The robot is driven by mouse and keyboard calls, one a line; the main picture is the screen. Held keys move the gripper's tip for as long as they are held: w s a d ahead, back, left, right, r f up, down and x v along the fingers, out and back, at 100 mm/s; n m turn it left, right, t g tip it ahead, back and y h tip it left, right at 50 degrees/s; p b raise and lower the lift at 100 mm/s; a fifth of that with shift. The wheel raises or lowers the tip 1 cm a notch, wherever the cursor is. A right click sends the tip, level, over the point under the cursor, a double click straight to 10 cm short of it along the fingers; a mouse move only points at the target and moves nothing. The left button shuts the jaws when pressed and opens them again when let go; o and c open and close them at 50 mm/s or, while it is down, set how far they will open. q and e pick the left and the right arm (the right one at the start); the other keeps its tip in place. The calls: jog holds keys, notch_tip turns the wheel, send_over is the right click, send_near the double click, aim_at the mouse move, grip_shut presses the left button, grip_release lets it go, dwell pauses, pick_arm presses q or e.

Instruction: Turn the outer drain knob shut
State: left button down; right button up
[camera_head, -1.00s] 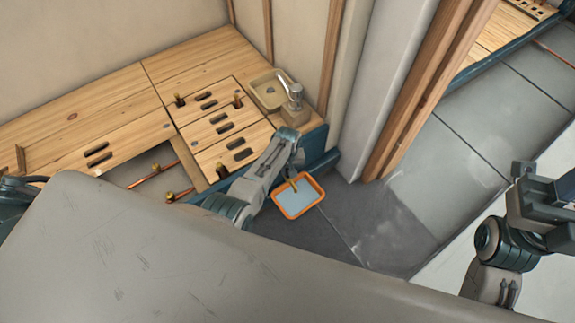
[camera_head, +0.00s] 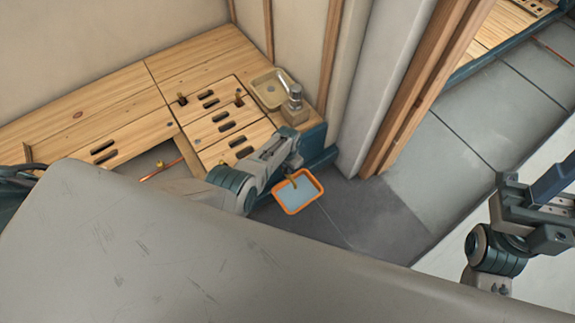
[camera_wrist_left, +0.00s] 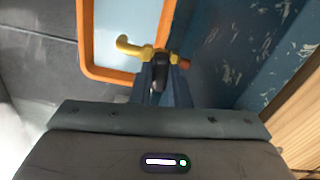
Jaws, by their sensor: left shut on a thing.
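The outer drain tap is brass, with its spout (camera_wrist_left: 128,45) over the orange-rimmed tray in the left wrist view. Its dark knob (camera_wrist_left: 161,68) sits between my left gripper's fingers (camera_wrist_left: 163,82), which are shut on it. In the head view the spout (camera_head: 291,181) shows small above the tray, and my left arm hides the knob. My right arm is at the right edge of the head view, away from the tap; how its jaws stand does not show clearly.
The orange-rimmed tray (camera_head: 275,197) holds pale blue liquid on the grey floor. A blue wall panel (camera_wrist_left: 225,55) is close beside the tap. The slotted wooden deck (camera_head: 105,110) and a basin (camera_head: 258,95) lie behind. Wooden studs (camera_head: 425,85) rise to the right.

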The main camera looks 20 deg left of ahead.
pick_arm(q)
jog(key=shift+m, duration=1.1)
jog(key=c, duration=1.4)
grip_release()
